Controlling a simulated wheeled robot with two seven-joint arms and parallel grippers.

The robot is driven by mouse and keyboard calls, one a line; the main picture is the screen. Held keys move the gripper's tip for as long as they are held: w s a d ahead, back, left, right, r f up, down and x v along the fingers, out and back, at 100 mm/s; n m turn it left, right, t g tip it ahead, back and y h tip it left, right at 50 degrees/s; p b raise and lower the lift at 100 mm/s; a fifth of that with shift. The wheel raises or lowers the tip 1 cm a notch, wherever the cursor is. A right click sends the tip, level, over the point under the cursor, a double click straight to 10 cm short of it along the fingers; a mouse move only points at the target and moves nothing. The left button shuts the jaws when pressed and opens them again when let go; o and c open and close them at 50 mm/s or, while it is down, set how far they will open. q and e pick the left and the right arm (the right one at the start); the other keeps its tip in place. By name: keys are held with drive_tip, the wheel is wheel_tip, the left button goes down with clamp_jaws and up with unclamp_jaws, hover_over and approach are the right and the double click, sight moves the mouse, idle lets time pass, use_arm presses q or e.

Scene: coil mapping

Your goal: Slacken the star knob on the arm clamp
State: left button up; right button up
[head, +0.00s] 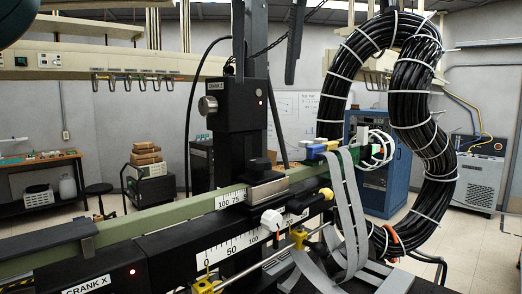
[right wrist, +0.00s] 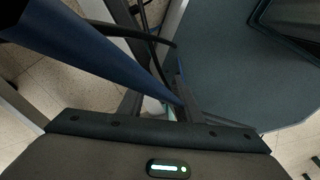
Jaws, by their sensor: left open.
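My left gripper (head: 267,80) hangs from the top of the head view. A round silver knob (head: 207,105) sits on that column's left side. Lower down, a white knob (head: 271,219) is by the scale rail. A low black piece (head: 259,165) sits above a silver block on the rail. I cannot tell which is the star knob of the arm clamp. In the right wrist view my right gripper (right wrist: 160,98) has its fingers apart, with nothing clearly held.
A thick black cable bundle (head: 415,100) with white ties arches at the right. Grey ribbon cables (head: 350,215) drape over the bench. Yellow clamps (head: 298,238) hold a thin rod. A blue bar (right wrist: 90,50) runs close to my right gripper.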

use_arm(q)
approach(260, 160)
drive_tip(key=p+x, duration=0.3)
drive_tip(key=x, duration=0.3)
drive_tip(key=shift+w+f, duration=0.25)
drive_tip(key=shift+w, duration=0.1)
drive_tip(key=shift+w+f, duration=0.2)
drive_tip(key=shift+f, duration=0.4)
use_arm(e)
drive_tip(key=shift+s+d+r, duration=0.1)
drive_tip(key=shift+s+r, duration=0.2)
drive_tip(key=shift+r, duration=0.5)
drive_tip(key=shift+s+d+r, duration=0.1)
drive_tip(key=shift+s+r, duration=0.15)
drive_tip(key=shift+r, duration=0.55)
use_arm(q)
drive_tip(key=shift+c, duration=0.2)
drive_tip(key=c, duration=1)
